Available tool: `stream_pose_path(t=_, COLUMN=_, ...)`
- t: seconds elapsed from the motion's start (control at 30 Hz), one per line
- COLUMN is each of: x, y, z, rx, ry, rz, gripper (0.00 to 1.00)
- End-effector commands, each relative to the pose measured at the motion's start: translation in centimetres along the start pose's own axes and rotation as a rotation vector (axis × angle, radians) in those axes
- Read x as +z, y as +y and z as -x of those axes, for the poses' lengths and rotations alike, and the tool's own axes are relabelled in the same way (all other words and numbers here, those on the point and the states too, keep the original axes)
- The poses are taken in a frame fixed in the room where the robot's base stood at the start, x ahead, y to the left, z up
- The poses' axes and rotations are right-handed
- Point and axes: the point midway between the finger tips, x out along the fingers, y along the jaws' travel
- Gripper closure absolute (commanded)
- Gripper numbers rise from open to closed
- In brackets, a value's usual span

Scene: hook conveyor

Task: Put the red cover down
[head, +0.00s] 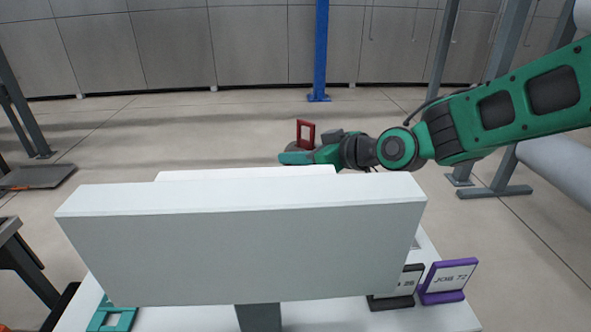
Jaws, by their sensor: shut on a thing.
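The red cover (306,134) is a small dark red frame with an opening in its middle. It stands upright at the end of my green arm, past the far edge of the white surface. My gripper (297,157) is shut on the red cover, low on its frame. The fingers are small in the head view, and the exact contact is hard to make out. What lies directly below the cover is hidden behind the white box-like block.
A large white block (240,250) fills the front and hides much of the white table (425,318).

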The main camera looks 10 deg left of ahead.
Motion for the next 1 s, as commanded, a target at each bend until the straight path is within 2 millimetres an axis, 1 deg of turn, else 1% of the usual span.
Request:
stream_pose_path(t=0.2, x=2.2, y=0.0, z=-0.9, rx=-0.001, ry=-0.001, rz=-0.002, gripper=1.0)
stream_pose_path(t=0.3, x=3.0, y=0.0, z=-1.3, rx=0.0, ry=0.001, rz=-0.001, gripper=1.0)
stream_pose_path(t=0.67, x=3.2, y=0.0, z=-1.4, rx=0.0, ry=0.002, rz=0.0, gripper=1.0)
stream_pose_path(t=0.7, x=3.3, y=0.0, z=-1.3, rx=0.0, ry=-0.002, rz=-0.001, gripper=0.7)
stream_pose_path(t=0.73, x=3.3, y=0.0, z=-1.3, rx=0.0, ry=-0.002, rz=-0.001, gripper=0.63)
stream_pose_path(t=0.77, x=3.3, y=0.0, z=-1.3, rx=0.0, ry=-0.002, rz=-0.001, gripper=0.61)
stream_pose_path(t=1.0, x=3.3, y=0.0, z=-1.3, rx=0.0, ry=-0.002, rz=-0.001, gripper=0.61)
